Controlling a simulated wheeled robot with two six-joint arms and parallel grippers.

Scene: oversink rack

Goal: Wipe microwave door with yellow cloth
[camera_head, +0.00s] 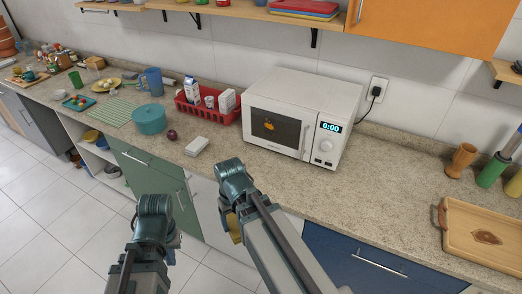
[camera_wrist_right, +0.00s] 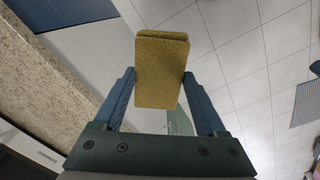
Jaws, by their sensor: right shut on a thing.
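The white microwave (camera_head: 300,105) stands on the counter in the head view, its dark door (camera_head: 285,130) closed. A small orange mark (camera_head: 268,124) shows on the door glass. My right gripper (camera_wrist_right: 160,85) is shut on the yellow cloth, a folded pad (camera_wrist_right: 161,70) between its two fingers. In the head view the cloth (camera_head: 234,228) is mostly hidden by my right arm, in front of the counter edge and apart from the microwave. My left gripper (camera_head: 146,228) is low in front of the green cabinet; its fingers are hidden.
A red rack (camera_head: 207,113) with a carton and cups stands just left of the microwave. A white box (camera_head: 196,146), a dark red fruit (camera_head: 171,135) and a teal pot (camera_head: 150,119) are on the counter. Right are a cutting board (camera_head: 480,222) and wooden cup (camera_head: 461,160). Counter before the microwave is clear.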

